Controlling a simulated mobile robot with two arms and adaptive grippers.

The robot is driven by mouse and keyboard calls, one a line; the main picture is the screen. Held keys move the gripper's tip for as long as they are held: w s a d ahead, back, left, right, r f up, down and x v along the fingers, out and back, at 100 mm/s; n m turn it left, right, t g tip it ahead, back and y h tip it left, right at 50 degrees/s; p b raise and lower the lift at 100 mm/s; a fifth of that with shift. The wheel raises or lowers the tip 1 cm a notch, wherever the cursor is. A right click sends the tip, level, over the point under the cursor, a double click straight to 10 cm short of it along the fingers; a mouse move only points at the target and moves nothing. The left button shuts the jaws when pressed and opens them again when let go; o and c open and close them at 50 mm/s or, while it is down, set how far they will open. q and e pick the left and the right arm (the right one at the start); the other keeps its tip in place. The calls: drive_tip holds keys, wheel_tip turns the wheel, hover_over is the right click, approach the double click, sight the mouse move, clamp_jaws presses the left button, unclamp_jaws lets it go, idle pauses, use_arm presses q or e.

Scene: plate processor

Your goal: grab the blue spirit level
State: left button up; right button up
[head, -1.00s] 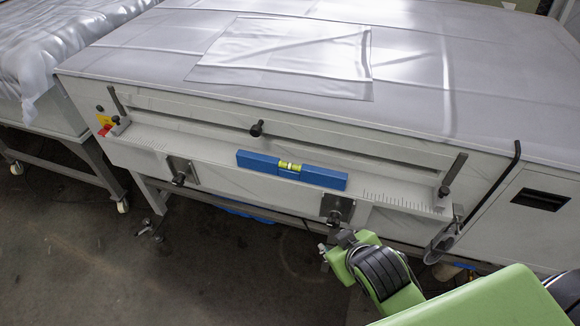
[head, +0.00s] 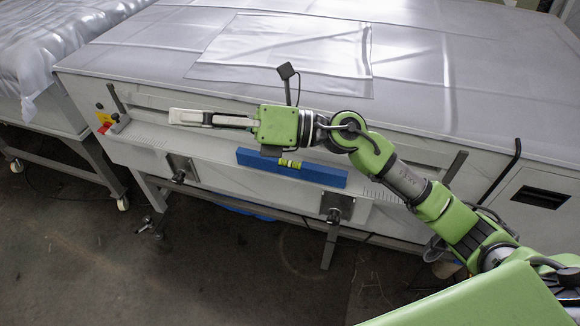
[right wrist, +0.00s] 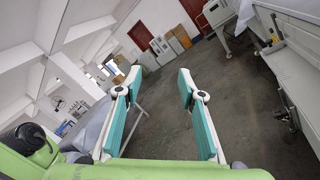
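The blue spirit level (head: 325,175) lies lengthwise on the narrow front shelf of the machine in the head view, with a yellow-green vial at its middle. My right gripper (head: 175,117) points left in the head view, above and to the left of the level in the picture, and does not touch it. The arm passes just above the level and overlaps its upper edge a little. In the right wrist view the gripper (right wrist: 158,84) has its two teal-padded fingers spread apart with nothing between them. The level does not show there. My left gripper is not in view.
The machine's grey top (head: 440,65) carries a clear sheet (head: 290,55). Dark knobs (head: 335,215) and upright rods (head: 116,98) stick out along its front. A wrapped table (head: 45,55) stands at the left. The floor in front is largely clear.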

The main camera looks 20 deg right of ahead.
drive_tip(key=w+d+f+n+g+h, duration=0.1)
drive_tip(key=d+f+n+g+h, duration=0.3)
drive_tip(key=f, duration=0.3)
drive_tip(key=n+h, duration=0.1)
drive_tip(key=h, duration=1)
approach(291, 162)
drive_tip(key=p+x, duration=0.1)
drive_tip(key=x, duration=0.3)
drive_tip(key=shift+f+p, duration=0.4)
drive_tip(key=shift+a+f, duration=0.15)
drive_tip(key=shift+f, duration=0.4)
drive_tip(key=shift+w+a+f+p, duration=0.1)
drive_tip(key=shift+f+p, duration=0.15)
drive_tip(key=shift+p, duration=0.1)
drive_tip(key=p+x, duration=0.1)
drive_tip(key=x, duration=0.2)
drive_tip(key=shift+w+a+f+p, duration=0.15)
drive_tip(key=shift+a+f+p, duration=0.05)
drive_tip(key=shift+f+p, duration=0.15)
drive_tip(key=shift+w+a+f, duration=0.1)
drive_tip(key=shift+f, duration=0.3)
drive_tip(key=shift+t, duration=0.3)
clamp_jaws()
